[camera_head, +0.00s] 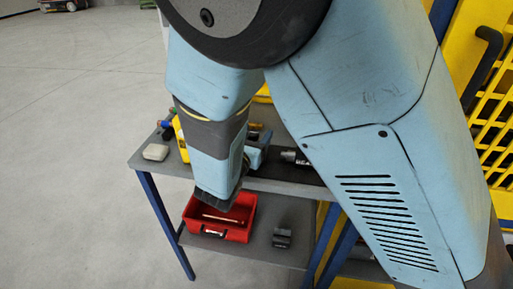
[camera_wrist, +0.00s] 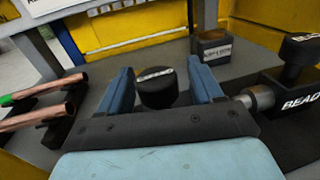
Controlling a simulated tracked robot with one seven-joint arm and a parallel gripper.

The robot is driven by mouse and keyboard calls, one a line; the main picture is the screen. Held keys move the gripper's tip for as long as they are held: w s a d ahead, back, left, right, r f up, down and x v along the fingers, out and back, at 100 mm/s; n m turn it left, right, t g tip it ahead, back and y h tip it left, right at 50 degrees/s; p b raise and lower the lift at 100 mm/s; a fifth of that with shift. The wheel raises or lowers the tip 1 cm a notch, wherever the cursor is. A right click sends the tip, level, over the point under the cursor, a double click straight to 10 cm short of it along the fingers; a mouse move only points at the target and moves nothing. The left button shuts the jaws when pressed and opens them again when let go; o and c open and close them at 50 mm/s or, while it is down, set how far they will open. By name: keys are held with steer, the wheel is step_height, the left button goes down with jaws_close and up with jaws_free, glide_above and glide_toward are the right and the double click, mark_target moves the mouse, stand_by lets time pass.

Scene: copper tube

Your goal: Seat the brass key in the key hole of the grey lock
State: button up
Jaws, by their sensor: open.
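I cannot make out the brass key or the grey lock with its key hole in either view. My gripper (camera_wrist: 160,70) is open in the wrist view, with its two blue fingers spread apart. A black round piece with a white label (camera_wrist: 157,88) shows in the gap between the fingers. I cannot tell whether it stands between them or beyond them; neither finger visibly grips it. In the head view my arm hangs over the grey worktable (camera_head: 290,187) and hides part of its top.
Copper tubes (camera_wrist: 45,117) lie at left in the wrist view. A red bin (camera_head: 238,232) and dark grey block (camera_head: 282,238) sit on the lower shelf. A whitish block (camera_head: 155,152) lies on top.

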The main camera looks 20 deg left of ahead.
steer(key=shift+c, duration=0.3)
jaws_close()
stand_by(0.4)
